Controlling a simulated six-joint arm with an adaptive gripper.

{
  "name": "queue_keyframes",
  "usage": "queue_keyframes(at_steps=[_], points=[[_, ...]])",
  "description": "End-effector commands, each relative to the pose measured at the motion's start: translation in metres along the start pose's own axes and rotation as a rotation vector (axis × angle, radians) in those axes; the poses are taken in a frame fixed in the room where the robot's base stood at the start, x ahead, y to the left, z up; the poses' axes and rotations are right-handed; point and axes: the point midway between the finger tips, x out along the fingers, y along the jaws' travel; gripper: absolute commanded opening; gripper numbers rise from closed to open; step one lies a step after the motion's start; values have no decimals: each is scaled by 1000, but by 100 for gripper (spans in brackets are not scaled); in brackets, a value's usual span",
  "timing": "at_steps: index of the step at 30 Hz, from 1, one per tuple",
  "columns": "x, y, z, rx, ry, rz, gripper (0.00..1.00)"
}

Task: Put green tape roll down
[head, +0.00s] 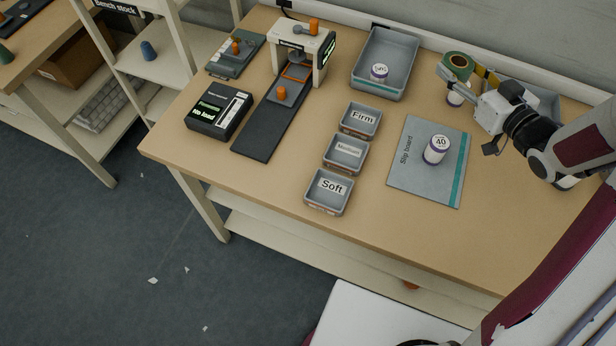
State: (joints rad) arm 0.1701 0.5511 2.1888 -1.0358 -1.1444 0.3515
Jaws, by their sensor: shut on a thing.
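The green tape roll (457,62), with a brown core, is at the far right of the bench near the back edge. My gripper (454,79) reaches in from the right and is shut on the green tape roll at its fingertips. The fingers hide part of the roll's near side. I cannot tell whether its underside touches anything.
A grey slip board (409,180) bears a labelled white roll (436,149). Left of it stand trays marked Firm (361,119), a middle one (346,153) and Soft (328,190). A larger grey bin (408,42) holds one roll. The front-right bench is clear.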

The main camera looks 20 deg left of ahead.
Motion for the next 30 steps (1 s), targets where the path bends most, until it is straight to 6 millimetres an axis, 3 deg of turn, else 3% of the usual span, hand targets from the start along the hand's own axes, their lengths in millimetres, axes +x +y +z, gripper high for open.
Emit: queue_keyframes(at_steps=[15, 30], points=[[71, -35, -40, 25, 2, 128, 26], [112, -75, -62, 50, 1, 247, 26]])
